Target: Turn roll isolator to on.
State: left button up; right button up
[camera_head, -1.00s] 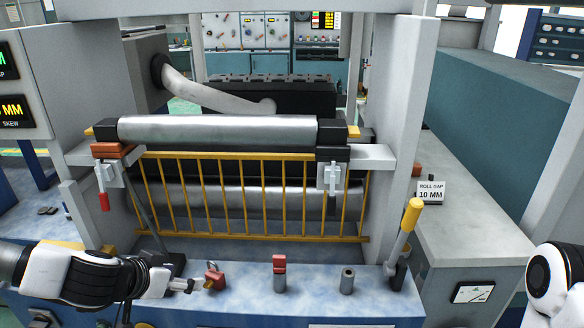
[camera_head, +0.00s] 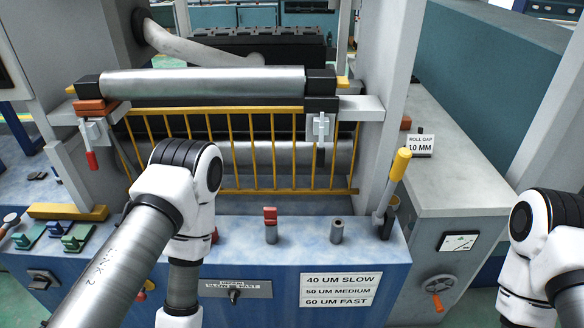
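My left arm crosses the front of the machine and its wrist runs down past the bottom edge; the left gripper is out of frame. My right arm is at the right edge and its gripper is also out of frame. No control is legibly marked as the roll isolator. On the blue front panel (camera_head: 250,268), a small red and yellow part (camera_head: 148,286) shows left of my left wrist, partly hidden by the arm. A black switch (camera_head: 235,295) sits on a grey label plate, whose text is hard to read. Another dark switch (camera_head: 42,281) is at the far left.
On the ledge stand a red-topped post (camera_head: 270,224), a grey post (camera_head: 337,231) and a yellow-handled lever (camera_head: 398,168). Behind is a yellow guard (camera_head: 210,128) below a steel roller (camera_head: 205,82). A speed sign (camera_head: 340,290) and handwheel (camera_head: 438,289) are at right.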

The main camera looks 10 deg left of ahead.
aim_at(39, 283)
jog(key=u, duration=2.2)
